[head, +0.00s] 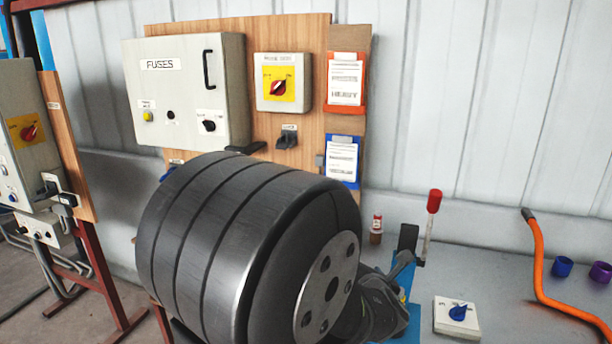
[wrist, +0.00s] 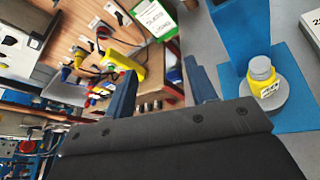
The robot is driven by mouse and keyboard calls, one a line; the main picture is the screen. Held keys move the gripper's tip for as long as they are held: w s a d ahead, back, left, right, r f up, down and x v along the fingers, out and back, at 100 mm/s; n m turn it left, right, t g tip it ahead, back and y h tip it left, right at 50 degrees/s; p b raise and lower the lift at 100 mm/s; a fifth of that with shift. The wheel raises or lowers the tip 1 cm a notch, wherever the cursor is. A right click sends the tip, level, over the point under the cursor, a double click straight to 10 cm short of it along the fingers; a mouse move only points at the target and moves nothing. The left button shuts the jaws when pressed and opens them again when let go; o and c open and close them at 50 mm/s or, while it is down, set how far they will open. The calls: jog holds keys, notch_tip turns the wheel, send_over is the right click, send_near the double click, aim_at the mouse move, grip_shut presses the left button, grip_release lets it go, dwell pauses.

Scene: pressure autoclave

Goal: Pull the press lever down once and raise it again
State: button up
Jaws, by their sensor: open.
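The press lever (head: 428,236) has a red grip on a pale rod and stands nearly upright, leaning slightly right, in the head view. It rises beside a dark upright part and the blue press (head: 412,318), which my arm partly hides. The lever does not show in the wrist view. There the blue press frame (wrist: 240,40) is at the right, with a yellow-labelled container (wrist: 262,78) on a grey disc. My gripper (wrist: 159,88) is open, with nothing between its two blue-grey fingers. The fingers are apart from the lever; their exact distance cannot be told.
A fuse box (head: 188,90) and yellow switch box (head: 283,82) hang on the back board. A small red-capped bottle (head: 376,230) stands left of the lever. A white box with a blue knob (head: 457,314), an orange pipe (head: 541,262) and blue and purple cups (head: 600,275) are at right.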

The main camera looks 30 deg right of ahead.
jog(key=c, duration=0.4)
jog(key=shift+w+d+r+m+t+h, duration=0.2)
jog(key=shift+w+d+r, duration=0.1)
jog(key=shift+w+r, duration=0.25)
jog(key=shift+w+d+r+m+t+h, duration=0.1)
jog(key=shift+w+d+r+m+t, duration=0.15)
jog(key=shift+w+r, duration=0.25)
grip_shut()
jog(key=w+d+r+m+g+h, duration=0.3)
jog(key=d+r+m+g+h, duration=0.15)
jog(key=r+m+h, duration=0.45)
jog(key=w+d+r+m+g+h, duration=0.35)
jog(key=d+r+m+h, duration=0.2)
jog(key=r+m, duration=0.4)
notch_tip(320, 180, down, 6)
jog(key=s+a+m+g+y, duration=0.15)
jog(key=m+g+y, duration=0.25)
jog(key=m+g, duration=0.8)
jog(key=x, duration=1)
jog(key=shift+s+a+f+t, duration=0.15)
jog(key=shift+s+a+f, duration=0.1)
jog(key=shift+s+a, duration=0.35)
jog(key=shift+s+a+f+t, duration=0.1)
jog(key=shift+s+a+f, duration=0.15)
jog(key=shift+s+a, duration=0.4)
